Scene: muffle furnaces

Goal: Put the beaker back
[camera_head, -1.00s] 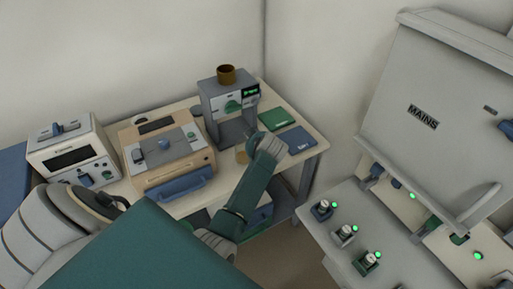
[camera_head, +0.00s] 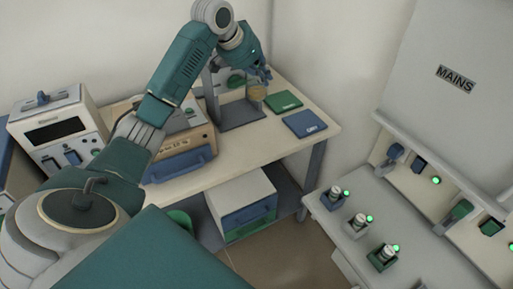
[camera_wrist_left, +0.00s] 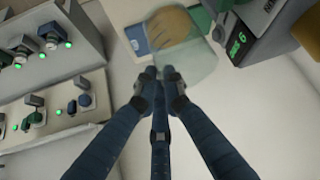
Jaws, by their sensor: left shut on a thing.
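The beaker (camera_head: 256,92) is clear glass with tan contents. My left gripper (camera_head: 262,74) is shut on it, at the right side of the grey bench instrument (camera_head: 238,113). In the left wrist view the beaker (camera_wrist_left: 187,66) sits at the fingertips of the gripper (camera_wrist_left: 162,76), with the brownish contents at its far end. Whether the beaker touches anything below is unclear. A green mat (camera_head: 283,101) and a blue mat (camera_head: 305,124) lie flat on the table beside it. My right gripper is not in view.
My left arm hides part of the instrument and the beige box-shaped device (camera_head: 186,151) with its blue handle. A white unit (camera_head: 55,130) stands at the left. The grey MAINS panel (camera_head: 440,90) and a switch console (camera_head: 365,215) stand at the right. The table's front right is clear.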

